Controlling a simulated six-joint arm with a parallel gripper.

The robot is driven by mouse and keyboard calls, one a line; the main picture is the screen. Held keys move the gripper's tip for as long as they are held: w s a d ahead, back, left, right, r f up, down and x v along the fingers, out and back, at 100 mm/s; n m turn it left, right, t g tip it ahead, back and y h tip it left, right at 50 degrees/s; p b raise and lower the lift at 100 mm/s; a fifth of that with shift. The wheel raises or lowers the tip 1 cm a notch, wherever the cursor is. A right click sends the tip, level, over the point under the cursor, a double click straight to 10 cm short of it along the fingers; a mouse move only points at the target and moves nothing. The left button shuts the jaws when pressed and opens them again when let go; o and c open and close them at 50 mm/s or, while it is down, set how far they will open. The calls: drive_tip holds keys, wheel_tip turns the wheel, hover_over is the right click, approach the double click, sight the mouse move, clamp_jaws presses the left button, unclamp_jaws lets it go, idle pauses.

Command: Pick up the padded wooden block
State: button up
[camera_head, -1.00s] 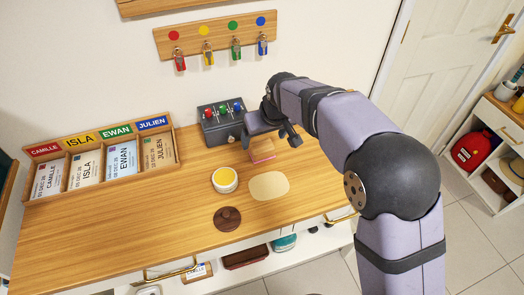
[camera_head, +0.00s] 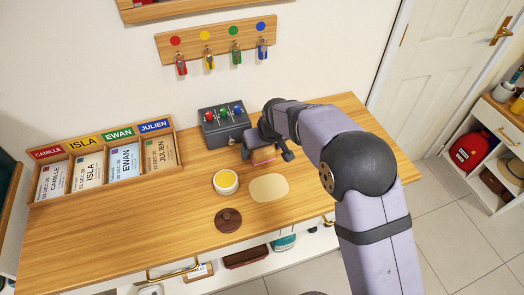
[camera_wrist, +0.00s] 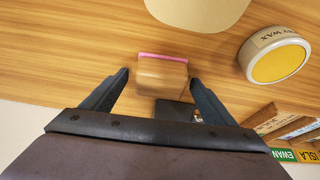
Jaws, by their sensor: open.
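The padded wooden block (camera_wrist: 162,76) is a small wooden block with a pink pad along one side. It lies on the wooden counter, and in the head view the block (camera_head: 263,156) shows partly behind my gripper. My gripper (camera_head: 267,151) is over it, near the dark grey box. In the wrist view my gripper (camera_wrist: 158,79) has its two fingers apart, one on each side of the block, with gaps showing between fingers and block. Nothing is held.
A dark grey box (camera_head: 225,129) with coloured knobs stands just left of my gripper. A yellow wax tin (camera_head: 226,182), a cream oval mat (camera_head: 268,188) and a brown round lid (camera_head: 228,220) lie nearer the front. A card rack (camera_head: 103,166) stands at the left.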

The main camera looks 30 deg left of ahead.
drive_tip(key=c, duration=1.2)
drive_tip(key=shift+o, duration=0.2)
wheel_tip(320, 180, up, 10)
drive_tip(key=shift+b, duration=0.75)
